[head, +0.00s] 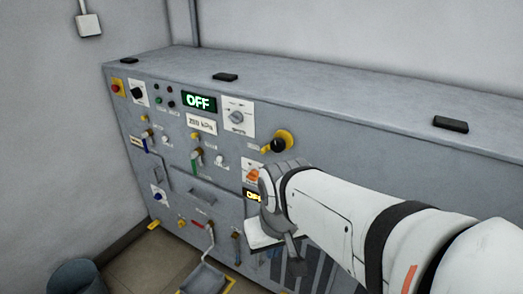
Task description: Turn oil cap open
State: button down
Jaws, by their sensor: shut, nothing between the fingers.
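A grey machine cabinet (215,120) with controls on its front runs along the wall. A black round knob or cap on a yellow mount (279,143) sits on the front panel, just above my wrist. I cannot tell for sure whether it is the oil cap. My arm reaches in from the right across the panel. My gripper (293,262) hangs below the wrist in front of the lower panel, apart from the black and yellow part. It is shut and empty. My arm hides the panel's right part.
An orange switch (253,175) is beside my wrist. A green OFF display (199,101) and a white-plated dial (237,116) are higher up. A grey tray (205,279) stands low in front, a dark bucket (77,278) at the lower left. The cabinet top is mostly clear.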

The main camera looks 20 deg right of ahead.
aim_at(181, 223)
jog(key=z, duration=0.75)
jog(key=i, duration=0.5)
jog(key=u, duration=1.3)
jog(key=k, duration=1.3)
jog(key=u, duration=0.65)
jog(key=i, duration=0.9)
jog(key=u, duration=0.8)
jog(key=i, duration=1.65)
jog(key=z, duration=0.15)
